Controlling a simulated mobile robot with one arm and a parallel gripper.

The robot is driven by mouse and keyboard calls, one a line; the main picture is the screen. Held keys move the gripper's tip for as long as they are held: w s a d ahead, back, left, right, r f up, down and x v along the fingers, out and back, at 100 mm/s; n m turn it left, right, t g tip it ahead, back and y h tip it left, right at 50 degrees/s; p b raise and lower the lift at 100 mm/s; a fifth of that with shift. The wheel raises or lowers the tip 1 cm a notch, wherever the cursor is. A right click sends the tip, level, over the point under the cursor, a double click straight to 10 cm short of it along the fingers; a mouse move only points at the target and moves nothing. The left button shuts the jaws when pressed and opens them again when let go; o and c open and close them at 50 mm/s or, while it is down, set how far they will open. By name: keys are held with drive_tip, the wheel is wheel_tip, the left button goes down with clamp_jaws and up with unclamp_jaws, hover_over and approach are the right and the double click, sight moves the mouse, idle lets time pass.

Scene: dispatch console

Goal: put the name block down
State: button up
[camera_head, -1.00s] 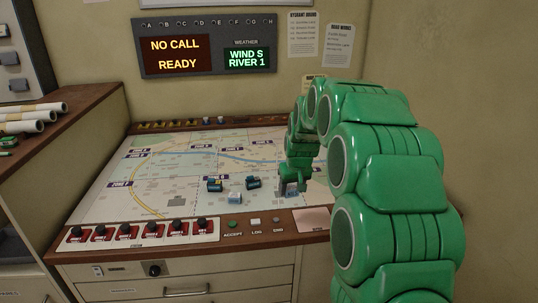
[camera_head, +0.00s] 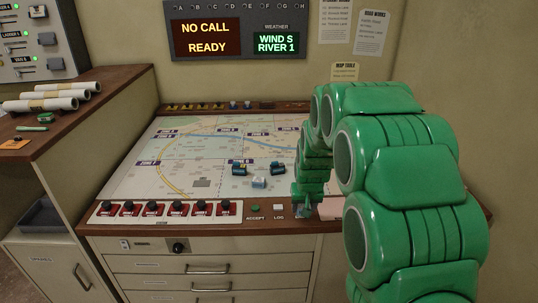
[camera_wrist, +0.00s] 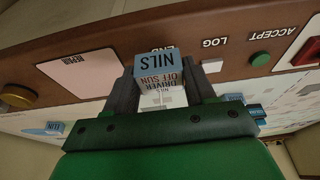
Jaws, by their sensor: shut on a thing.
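The name block (camera_wrist: 158,66) shows in the wrist view with a blue face reading NILS and a pale side with small print. My gripper (camera_wrist: 160,76) is shut on it, with a dark finger on each side. In the head view my gripper (camera_head: 303,199) is low at the console's front wooden strip, right of the LOG button (camera_head: 278,208). The block is hard to make out there. In the wrist view it covers part of the END label. I cannot tell whether its underside touches the console.
A pale pink pad (camera_wrist: 82,74) lies on the strip beside the block. Two dark blue pieces (camera_head: 240,169) (camera_head: 279,170) and a pale block (camera_head: 259,182) stand on the map (camera_head: 190,180). Red switches (camera_head: 178,208) and the ACCEPT button (camera_head: 255,208) line the front strip.

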drive_tip(key=w+a+r, duration=0.5)
drive_tip(key=w+r, duration=0.2)
drive_tip(key=r, duration=0.2)
hover_over(281, 182)
drive_tip(key=s, duration=0.1)
drive_tip(key=shift+s+f, duration=0.15)
drive_tip(key=shift+f, duration=6.15)
drive_tip(key=shift+f, duration=0.15)
drive_tip(key=o, duration=1)
